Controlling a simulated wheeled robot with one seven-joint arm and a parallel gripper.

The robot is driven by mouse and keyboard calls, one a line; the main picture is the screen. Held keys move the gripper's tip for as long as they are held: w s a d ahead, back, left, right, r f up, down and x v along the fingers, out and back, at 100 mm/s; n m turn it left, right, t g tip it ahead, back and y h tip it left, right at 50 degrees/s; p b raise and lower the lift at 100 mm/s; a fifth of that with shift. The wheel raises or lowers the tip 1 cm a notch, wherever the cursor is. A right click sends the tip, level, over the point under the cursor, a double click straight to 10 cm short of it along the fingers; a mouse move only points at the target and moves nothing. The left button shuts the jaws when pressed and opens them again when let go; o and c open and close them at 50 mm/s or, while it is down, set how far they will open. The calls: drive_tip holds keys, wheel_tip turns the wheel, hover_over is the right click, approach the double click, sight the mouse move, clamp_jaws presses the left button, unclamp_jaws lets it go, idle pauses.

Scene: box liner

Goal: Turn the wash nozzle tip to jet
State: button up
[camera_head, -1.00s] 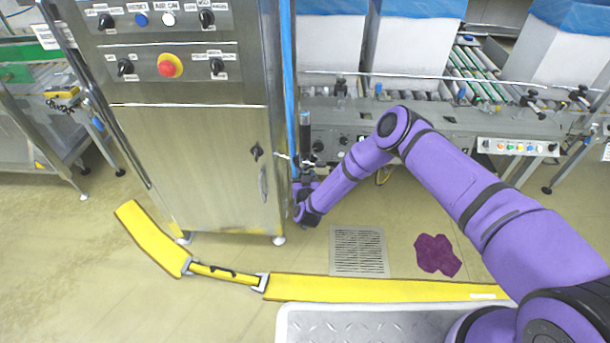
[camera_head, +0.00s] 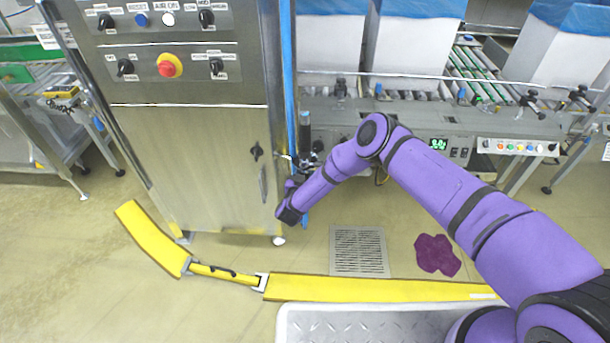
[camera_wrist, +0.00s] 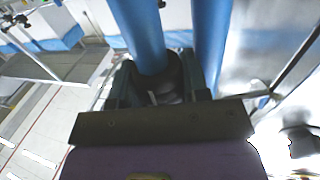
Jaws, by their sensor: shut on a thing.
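The tip's setting mark cannot be read.
The steel cabinet (camera_head: 200,170) stands close on the left, with knobs and a red button (camera_head: 170,66) above. A roller conveyor (camera_head: 420,115) with lined boxes is behind. On the floor are a yellow barrier (camera_head: 380,289), a drain grate (camera_head: 358,250) and a purple patch (camera_head: 436,256).

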drive_tip(key=o, duration=0.9)
drive_tip(key=shift+o, duration=0.2)
drive_tip(key=shift+s, duration=0.1)
drive_tip(key=v, duration=1)
drive_tip(key=shift+s, duration=0.3)
drive_tip(key=shift+s+a, duration=0.1)
